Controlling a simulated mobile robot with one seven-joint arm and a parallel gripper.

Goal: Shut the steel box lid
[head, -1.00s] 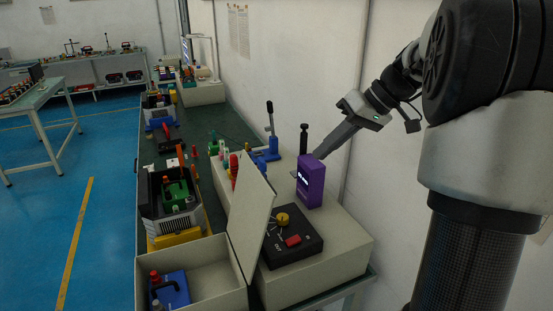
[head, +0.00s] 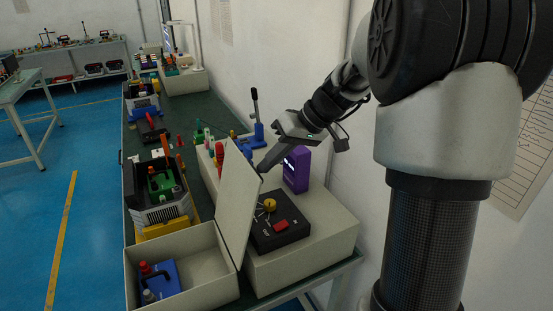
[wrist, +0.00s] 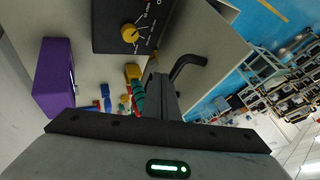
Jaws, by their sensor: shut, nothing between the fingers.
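The open steel box (head: 205,301) is a pale grey bin at the front of the bench, with a blue device (head: 170,283) inside. Its lid (head: 238,200) stands up on the box's right side, tilted a little right of upright. My gripper (head: 262,169) is shut and empty, by the upper right part of the lid on its outer side. Touch cannot be told. The wrist view shows the lid (wrist: 205,35) beyond the gripper (wrist: 157,80).
Right of the lid, a black knob panel (head: 280,221) and a purple device (head: 297,169) sit on a pale cabinet (head: 300,258). A blue clamp (head: 254,138) stands behind my gripper. A grey and yellow machine (head: 162,205) lies behind the box.

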